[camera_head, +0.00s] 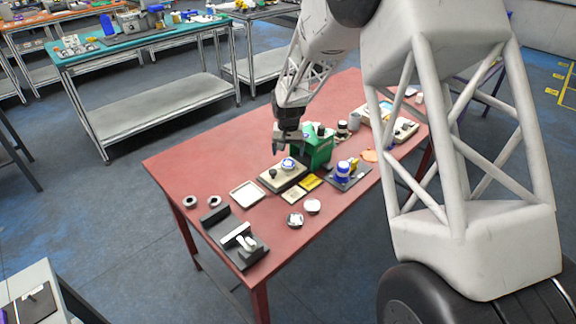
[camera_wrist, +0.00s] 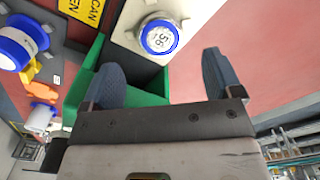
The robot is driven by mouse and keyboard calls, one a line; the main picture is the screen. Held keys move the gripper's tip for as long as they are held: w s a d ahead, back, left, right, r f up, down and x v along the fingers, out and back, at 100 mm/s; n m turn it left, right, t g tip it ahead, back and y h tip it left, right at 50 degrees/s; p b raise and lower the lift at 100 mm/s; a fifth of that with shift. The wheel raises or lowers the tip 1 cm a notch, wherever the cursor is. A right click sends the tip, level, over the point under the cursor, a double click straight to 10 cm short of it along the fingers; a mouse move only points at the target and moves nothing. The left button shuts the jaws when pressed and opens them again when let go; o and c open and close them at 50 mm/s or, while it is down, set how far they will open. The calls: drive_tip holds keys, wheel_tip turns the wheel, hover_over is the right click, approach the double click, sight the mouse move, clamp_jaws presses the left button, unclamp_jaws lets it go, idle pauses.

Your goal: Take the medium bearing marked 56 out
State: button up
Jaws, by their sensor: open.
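My gripper (camera_wrist: 160,80) is open and empty. In the wrist view the bearing lies beyond the fingertips, apart from them. In the head view my gripper (camera_head: 290,142) hangs above the table near the board and beside a green box (camera_head: 318,150). The green box also shows below my fingers in the wrist view.
A blue and white item (camera_head: 343,170) stands on a dark plate right of the board. Yellow signs (camera_head: 310,182) lie in front of the green box. A white tray (camera_head: 247,194), round parts (camera_head: 312,206) and a dark fixture (camera_head: 237,243) stand nearer. Red tabletop is bare at the left.

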sight(288, 163)
drive_tip(key=shift+f, duration=0.1)
drive_tip(key=shift+s+f, duration=0.1)
drive_tip(key=shift+f, duration=2.4)
drive_tip(key=c, duration=1.2)
drive_tip(key=shift+o, duration=0.2)
drive_tip(key=shift+r, duration=0.1)
